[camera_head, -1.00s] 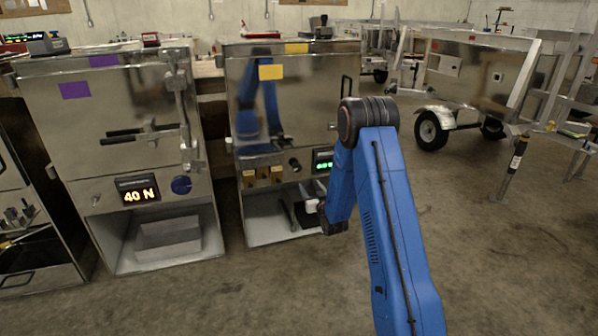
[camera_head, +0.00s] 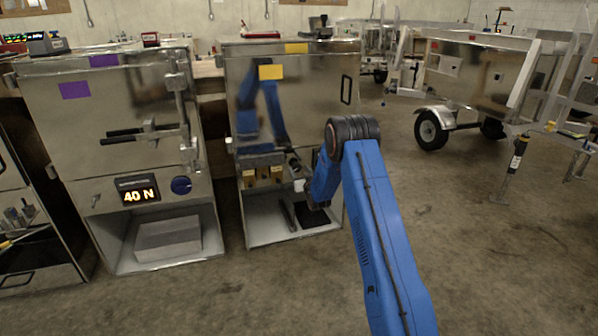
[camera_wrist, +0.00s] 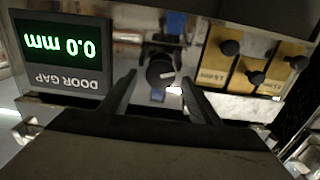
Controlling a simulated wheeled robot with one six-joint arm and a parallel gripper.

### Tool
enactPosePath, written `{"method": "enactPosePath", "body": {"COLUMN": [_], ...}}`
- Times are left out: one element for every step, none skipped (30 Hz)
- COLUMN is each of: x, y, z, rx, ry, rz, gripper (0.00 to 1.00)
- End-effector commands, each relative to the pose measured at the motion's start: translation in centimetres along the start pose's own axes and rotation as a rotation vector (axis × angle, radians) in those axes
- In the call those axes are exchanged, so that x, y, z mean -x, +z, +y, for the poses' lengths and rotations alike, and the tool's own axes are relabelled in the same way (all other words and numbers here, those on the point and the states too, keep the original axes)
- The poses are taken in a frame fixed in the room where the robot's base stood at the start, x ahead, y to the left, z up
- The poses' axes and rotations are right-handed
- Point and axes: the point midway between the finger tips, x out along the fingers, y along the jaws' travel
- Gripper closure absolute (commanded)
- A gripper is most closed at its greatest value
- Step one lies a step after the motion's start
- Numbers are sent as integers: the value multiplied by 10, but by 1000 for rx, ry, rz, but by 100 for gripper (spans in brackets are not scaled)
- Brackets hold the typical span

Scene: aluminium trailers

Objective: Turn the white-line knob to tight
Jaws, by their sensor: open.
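The white-line knob (camera_wrist: 160,73) is a dark round knob with a short white line on its face. In the wrist view it lies between and just beyond the two fingers of my gripper (camera_wrist: 158,95), which is open. I cannot tell whether either finger touches it. In the head view my gripper (camera_head: 300,184) is at the front of the yellow-tagged cabinet (camera_head: 318,75), and the knob is hard to make out there.
Brass plates with dark knobs (camera_wrist: 252,76) sit on the other side. A purple-tagged cabinet (camera_head: 85,125) with a 40 N display stands left. Open floor lies to the right.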

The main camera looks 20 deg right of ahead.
Motion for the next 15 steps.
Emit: {"method": "enactPosePath", "body": {"x": [-4, -5, -7, -8, -9, -10, -10, -10, -10, -10, -10, -10, -10, -10, -10], "y": [0, 0, 0, 0, 0, 0, 0, 0, 0, 0, 0, 0, 0, 0, 0], "z": [0, 0, 0, 0, 0, 0, 0, 0, 0, 0, 0, 0, 0, 0, 0], "rx": [0, 0, 0, 0, 0, 0, 0, 0, 0, 0, 0, 0, 0, 0, 0], "ry": [0, 0, 0, 0, 0, 0, 0, 0, 0, 0, 0, 0, 0, 0, 0], "rz": [0, -1, -1, 0, 0, 0, 0, 0, 0, 0, 0, 0, 0, 0, 0], "gripper": [44, 44, 44, 44, 44, 44, 44, 44, 44, 44, 44, 44, 44, 51, 60]}}
